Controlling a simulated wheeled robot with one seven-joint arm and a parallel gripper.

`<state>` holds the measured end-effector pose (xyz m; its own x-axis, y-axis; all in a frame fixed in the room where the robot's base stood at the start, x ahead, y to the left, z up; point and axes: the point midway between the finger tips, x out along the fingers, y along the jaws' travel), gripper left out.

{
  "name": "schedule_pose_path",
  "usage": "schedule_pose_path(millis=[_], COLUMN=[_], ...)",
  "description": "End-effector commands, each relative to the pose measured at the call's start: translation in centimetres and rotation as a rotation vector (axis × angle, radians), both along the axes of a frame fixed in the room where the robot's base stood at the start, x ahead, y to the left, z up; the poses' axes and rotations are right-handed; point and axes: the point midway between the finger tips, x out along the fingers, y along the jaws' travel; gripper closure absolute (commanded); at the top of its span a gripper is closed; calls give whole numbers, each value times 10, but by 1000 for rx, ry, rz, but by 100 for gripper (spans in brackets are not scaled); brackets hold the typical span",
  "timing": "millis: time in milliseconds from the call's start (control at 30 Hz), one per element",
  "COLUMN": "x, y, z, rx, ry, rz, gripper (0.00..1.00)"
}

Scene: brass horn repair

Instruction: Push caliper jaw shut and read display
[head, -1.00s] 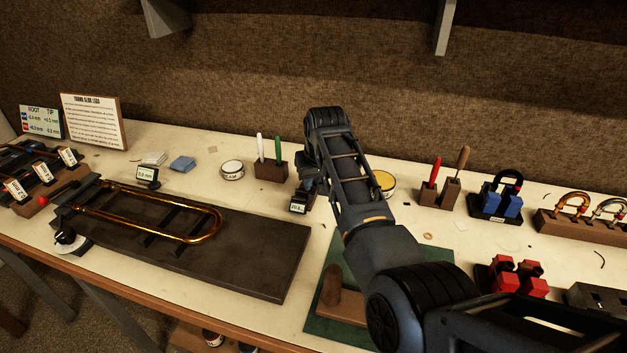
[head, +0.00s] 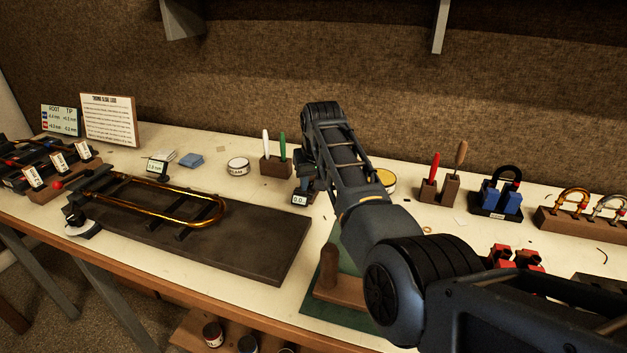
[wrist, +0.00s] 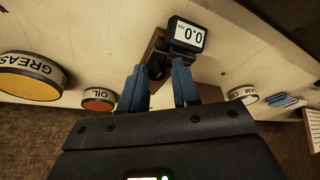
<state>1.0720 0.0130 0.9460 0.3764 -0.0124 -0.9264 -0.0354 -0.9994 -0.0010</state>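The caliper's small display (head: 299,200) shows below my gripper in the head view and reads 0.0. In the wrist view the display (wrist: 187,35) appears upside down, also reading 0.0. My gripper's two blue fingers (wrist: 160,88) stand apart beside the display. A dark rounded part and a brown block (wrist: 208,92) lie beyond the gap between them; I cannot tell whether the fingers touch the caliper. My arm hides most of the caliper and its jaws in the head view.
A dark board (head: 255,245) bears a brass slide (head: 165,211) at the left. A cream tin (head: 238,167) and a tool block (head: 272,168) stand behind the display. A grease tin (wrist: 30,78) and an oil tin (wrist: 98,99) show in the wrist view. A green mat (head: 325,300) lies in front.

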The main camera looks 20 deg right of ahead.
Motion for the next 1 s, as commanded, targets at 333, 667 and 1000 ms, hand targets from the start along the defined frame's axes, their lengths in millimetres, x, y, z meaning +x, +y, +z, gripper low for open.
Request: schedule_pose_path(millis=[333, 667, 1000], x=[1, -8, -26], y=[-2, -1, 0], z=[1, 23, 65], rx=[-1, -2, -2], ry=[-5, -8, -6], rz=[-3, -2, -2], gripper=[54, 54, 54])
